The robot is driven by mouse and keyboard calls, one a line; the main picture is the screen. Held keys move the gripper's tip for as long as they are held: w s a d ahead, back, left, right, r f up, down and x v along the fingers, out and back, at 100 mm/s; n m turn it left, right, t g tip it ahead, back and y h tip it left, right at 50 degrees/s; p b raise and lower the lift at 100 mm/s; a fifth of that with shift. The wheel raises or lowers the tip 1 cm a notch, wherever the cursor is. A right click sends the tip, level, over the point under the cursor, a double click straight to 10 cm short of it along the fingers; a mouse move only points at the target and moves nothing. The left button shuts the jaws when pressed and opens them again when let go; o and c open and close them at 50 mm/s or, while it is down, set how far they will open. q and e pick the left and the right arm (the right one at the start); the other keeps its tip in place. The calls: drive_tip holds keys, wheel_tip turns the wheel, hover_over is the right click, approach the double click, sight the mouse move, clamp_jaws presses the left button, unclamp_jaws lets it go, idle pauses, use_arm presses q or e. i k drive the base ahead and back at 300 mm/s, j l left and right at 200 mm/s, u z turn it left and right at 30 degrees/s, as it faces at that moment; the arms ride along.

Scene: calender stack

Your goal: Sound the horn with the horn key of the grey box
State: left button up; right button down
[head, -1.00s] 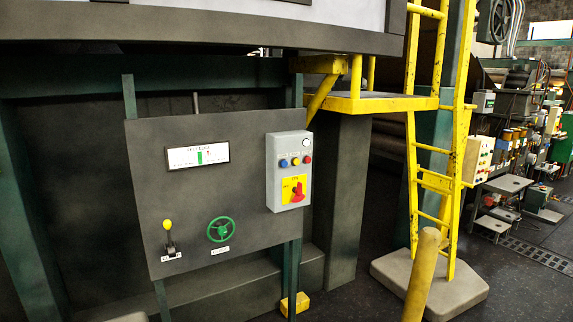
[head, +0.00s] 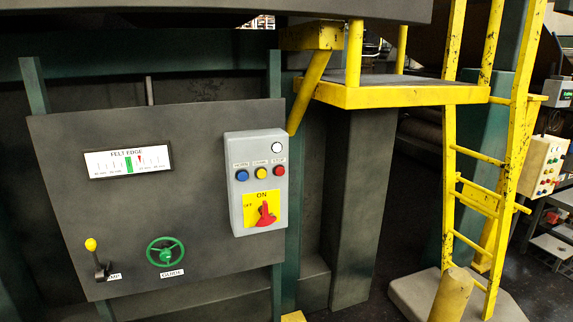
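The grey box (head: 239,206) is mounted on the right part of a dark panel (head: 203,215). It has a white round lamp (head: 277,147) at its top right. Below are a blue key (head: 242,175), a yellow key (head: 261,173) and a red key (head: 279,171) in a row, each with a small label above. The labels are too small to read surely, so I cannot tell for certain which is the horn key. A red rotary switch (head: 265,214) sits on a yellow plate marked ON and OFF. Neither gripper shows in the head view.
The panel also carries a FELT EDGE gauge (head: 128,161), a yellow-knobbed lever (head: 92,245) and a green GUIDE handwheel (head: 166,252). A yellow platform (head: 400,95) and ladder (head: 480,195) stand to the right. A yellow post (head: 451,295) rises at the bottom right.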

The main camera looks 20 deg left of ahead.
sight(242, 177)
drive_tip(key=i+j+z, duration=0.1)
drive_tip(key=i+j, duration=0.2)
drive_tip(key=i+j+z, duration=0.1)
drive_tip(key=i+j, duration=0.15)
drive_tip(key=j, duration=0.15)
drive_tip(key=i+j, duration=0.25)
drive_tip(key=j, duration=0.15)
drive_tip(key=i+j+z, duration=0.15)
drive_tip(key=j, duration=0.4)
drive_tip(key=i+j, duration=0.1)
drive_tip(key=j, duration=0.3)
